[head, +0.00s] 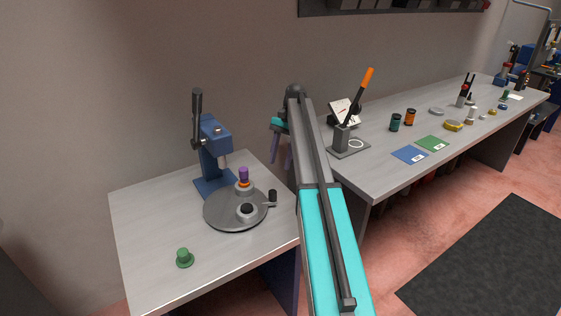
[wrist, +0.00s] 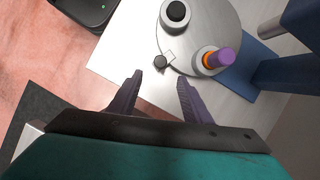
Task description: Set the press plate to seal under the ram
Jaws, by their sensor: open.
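The round grey press plate (head: 222,218) lies in front of the blue press (head: 213,140). It bears a cup with an orange and purple piece (head: 243,178) and another cup with a black centre (head: 247,210). The orange and purple piece stands close to the ram (head: 223,160), a little in front and to the right. A handle with a black knob (head: 272,196) sticks out at the plate's right side. In the wrist view the knob (wrist: 161,61) lies just beyond the fingertips of my open, empty gripper (wrist: 160,78). No readable seal mark shows.
A green knobbed piece (head: 184,257) stands on the small table's front left. A long bench (head: 400,170) to the right holds a lever tool (head: 348,140), blue (head: 409,155) and green (head: 432,143) cards and several small parts. The small table's left side is clear.

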